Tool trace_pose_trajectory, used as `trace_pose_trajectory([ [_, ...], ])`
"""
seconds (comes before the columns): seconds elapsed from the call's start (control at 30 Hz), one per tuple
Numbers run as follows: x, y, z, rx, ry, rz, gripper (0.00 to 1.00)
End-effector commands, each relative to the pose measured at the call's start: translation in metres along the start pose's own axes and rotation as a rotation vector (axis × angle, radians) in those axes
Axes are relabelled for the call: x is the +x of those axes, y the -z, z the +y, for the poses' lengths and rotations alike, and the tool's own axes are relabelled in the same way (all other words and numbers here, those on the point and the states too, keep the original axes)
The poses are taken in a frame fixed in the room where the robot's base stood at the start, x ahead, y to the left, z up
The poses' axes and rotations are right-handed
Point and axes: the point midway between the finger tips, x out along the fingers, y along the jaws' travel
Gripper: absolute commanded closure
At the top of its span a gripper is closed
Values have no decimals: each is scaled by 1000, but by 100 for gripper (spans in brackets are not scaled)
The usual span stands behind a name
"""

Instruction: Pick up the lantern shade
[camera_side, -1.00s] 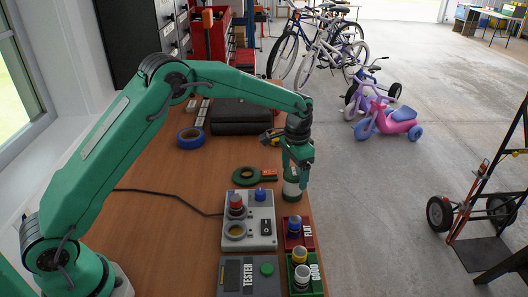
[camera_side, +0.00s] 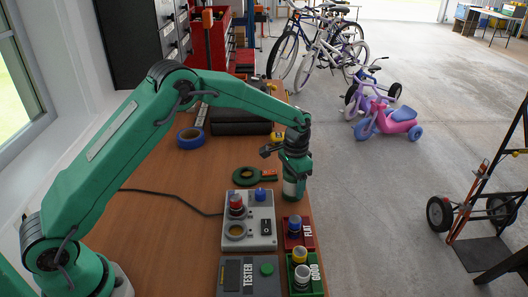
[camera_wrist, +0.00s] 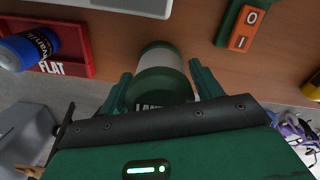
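In the wrist view my gripper (camera_wrist: 163,78) is open, with one finger on each side of the shade and small gaps at the tips. Firm contact cannot be made out.
A grey control box (camera_side: 262,226), a red FLAT tray (camera_side: 307,238) and a green GOOD tray (camera_side: 318,278) stand in front. Blue tape (camera_side: 190,138) lies farther back. The table drops off just right of the shade.

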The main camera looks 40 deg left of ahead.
Motion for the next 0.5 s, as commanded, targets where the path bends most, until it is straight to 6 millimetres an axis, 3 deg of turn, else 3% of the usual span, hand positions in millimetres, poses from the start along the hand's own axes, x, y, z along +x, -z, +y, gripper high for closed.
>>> trace_pose_trajectory([
  [0.03,0,0,0,0,0,0,45],
  [0.17,0,0,0,0,0,0,70],
  [0.5,-2,0,0,0,0,1,70],
])
